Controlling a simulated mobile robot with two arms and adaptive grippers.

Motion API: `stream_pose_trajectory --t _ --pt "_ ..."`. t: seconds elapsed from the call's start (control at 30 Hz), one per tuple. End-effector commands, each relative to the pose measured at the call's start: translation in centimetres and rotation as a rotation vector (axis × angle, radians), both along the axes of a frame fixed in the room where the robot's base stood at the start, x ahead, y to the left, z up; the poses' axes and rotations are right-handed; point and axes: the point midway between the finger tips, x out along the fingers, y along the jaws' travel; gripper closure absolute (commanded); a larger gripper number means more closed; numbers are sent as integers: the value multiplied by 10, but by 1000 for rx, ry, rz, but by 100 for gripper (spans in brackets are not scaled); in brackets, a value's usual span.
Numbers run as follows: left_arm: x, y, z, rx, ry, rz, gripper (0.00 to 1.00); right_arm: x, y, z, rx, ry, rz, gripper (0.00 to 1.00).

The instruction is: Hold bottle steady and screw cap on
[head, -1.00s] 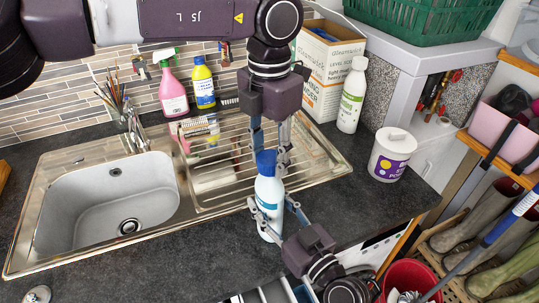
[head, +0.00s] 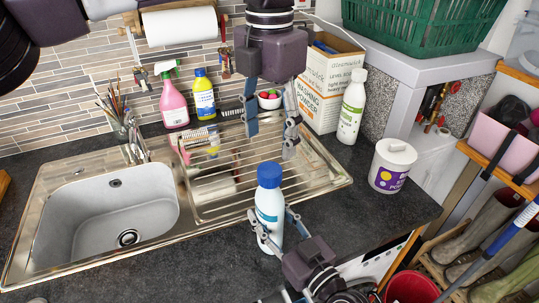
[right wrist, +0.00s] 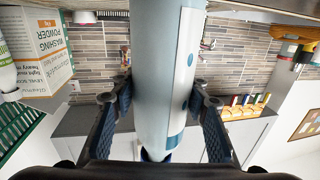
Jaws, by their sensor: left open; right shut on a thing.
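The white bottle (head: 269,212) stands upright at the front edge of the sink's drainer, with a blue cap (head: 269,175) on its top. My right gripper (head: 272,228) is shut around the bottle's body from the front right. In the right wrist view the bottle (right wrist: 168,70) fills the middle between the two fingers. My left gripper (head: 268,140) is open and empty, pointing down above and behind the cap, apart from it. Whether the cap is fully tight cannot be told.
The steel sink (head: 55,190) lies to the left. A pink spray bottle (head: 173,105), a yellow bottle (head: 204,95), a washing powder box (head: 325,85), a white-green bottle (head: 351,108) and a white tub (head: 391,165) stand behind and right. Dark worktop is clear in front.

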Motion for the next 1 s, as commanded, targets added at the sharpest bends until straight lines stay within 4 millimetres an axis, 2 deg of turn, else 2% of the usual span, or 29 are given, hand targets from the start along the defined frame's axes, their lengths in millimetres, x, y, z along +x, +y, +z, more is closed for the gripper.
stream_pose_trajectory --t 0.1,0.2,0.57,0.6,0.77,1.0 --pt "0 -1 20 -1 -1 1 43 0 0 0 1 -1 0 100" --pt "0 -1 30 -1 -1 -1 43 0 0 0 1 -1 0 100" --pt "0 0 36 1 1 -1 43 0 0 0 1 -1 0 100" --pt "0 0 36 1 1 -1 43 0 0 0 1 -1 0 56" --pt "0 0 36 1 1 -1 43 0 0 0 1 -1 0 39" --pt "0 0 35 1 1 -1 43 0 0 0 0 0 0 38"
